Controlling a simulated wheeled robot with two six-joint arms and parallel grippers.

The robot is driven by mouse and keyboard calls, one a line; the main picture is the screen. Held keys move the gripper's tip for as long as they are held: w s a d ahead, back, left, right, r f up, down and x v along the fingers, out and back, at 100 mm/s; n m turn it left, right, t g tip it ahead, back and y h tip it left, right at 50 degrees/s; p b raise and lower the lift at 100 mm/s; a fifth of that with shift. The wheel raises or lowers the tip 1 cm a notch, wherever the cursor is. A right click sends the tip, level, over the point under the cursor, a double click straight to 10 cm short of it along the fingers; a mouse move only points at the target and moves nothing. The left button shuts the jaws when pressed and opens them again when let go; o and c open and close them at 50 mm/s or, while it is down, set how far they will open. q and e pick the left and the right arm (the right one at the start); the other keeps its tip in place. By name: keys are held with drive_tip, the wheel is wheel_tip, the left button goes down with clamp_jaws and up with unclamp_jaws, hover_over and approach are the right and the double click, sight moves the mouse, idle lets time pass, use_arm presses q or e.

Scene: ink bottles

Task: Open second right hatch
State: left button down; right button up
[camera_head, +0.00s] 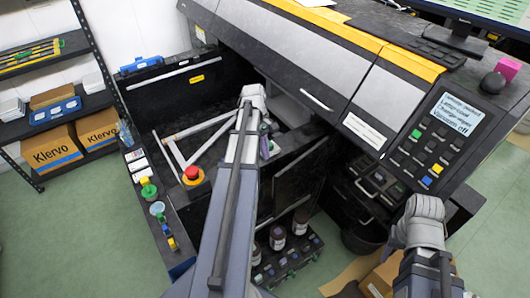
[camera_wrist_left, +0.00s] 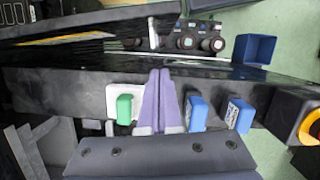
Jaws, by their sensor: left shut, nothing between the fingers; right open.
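The large black and grey machine (camera_head: 320,50) fills the middle of the head view. Its front has grey panels with yellow upper edges, and a black panel with a light handle bar (camera_head: 187,72) stands at its left. I cannot tell which part is the second right hatch. My left gripper (camera_head: 264,148) is shut and empty, pointing down at the machine's dark front. In the left wrist view its purple fingers (camera_wrist_left: 160,105) are together between a green tab (camera_wrist_left: 124,108) and a blue tab (camera_wrist_left: 197,112). My right arm shows at lower right; its fingers are hidden.
Bottles with dark caps (camera_head: 278,237) stand in a black rack below the machine. A red button (camera_head: 192,173) sits on the left ledge. A control panel (camera_head: 440,135) is at right. Cardboard boxes (camera_head: 50,148) stand on a shelf at left. Green floor is clear at lower left.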

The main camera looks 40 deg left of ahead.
sight(268, 167)
use_arm(q)
drive_tip(key=b+x, duration=0.6)
drive_tip(key=x, duration=0.1)
drive_tip(key=shift+a, duration=0.1)
drive_tip(key=d, duration=0.4)
drive_tip(key=shift+s+r+p, duration=0.25)
drive_tip(key=shift+p, duration=0.15)
